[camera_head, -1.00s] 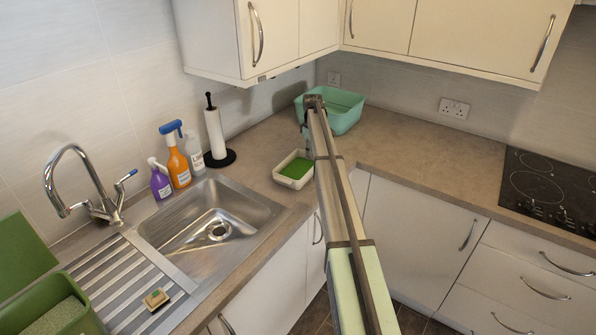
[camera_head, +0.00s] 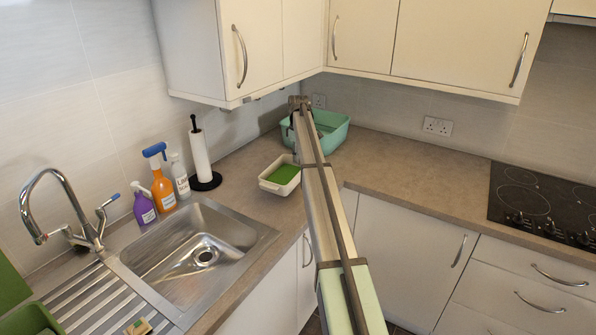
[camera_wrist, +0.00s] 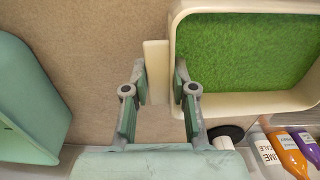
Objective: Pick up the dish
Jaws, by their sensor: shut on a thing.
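The dish (camera_head: 272,187) is a small cream rectangular tray with a green inside, on the worktop right of the sink. In the wrist view the dish (camera_wrist: 245,105) fills the upper right, its green inside facing the camera. My gripper (camera_wrist: 159,78) is at its left side, with one finger at the dish's wall and the other outside. A flat cream piece at that side, seemingly part of the dish, lies between the fingers. The gripper is shut on the dish. I cannot tell whether the dish is lifted.
A teal tub (camera_head: 334,135) stands in the corner behind my arm, and shows at the wrist view's left (camera_wrist: 25,110). A paper towel holder (camera_head: 201,160) and spray bottles (camera_head: 160,180) stand by the wall, left of the dish. The sink (camera_head: 195,250) is nearer. Worktop toward the hob (camera_head: 530,200) is clear.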

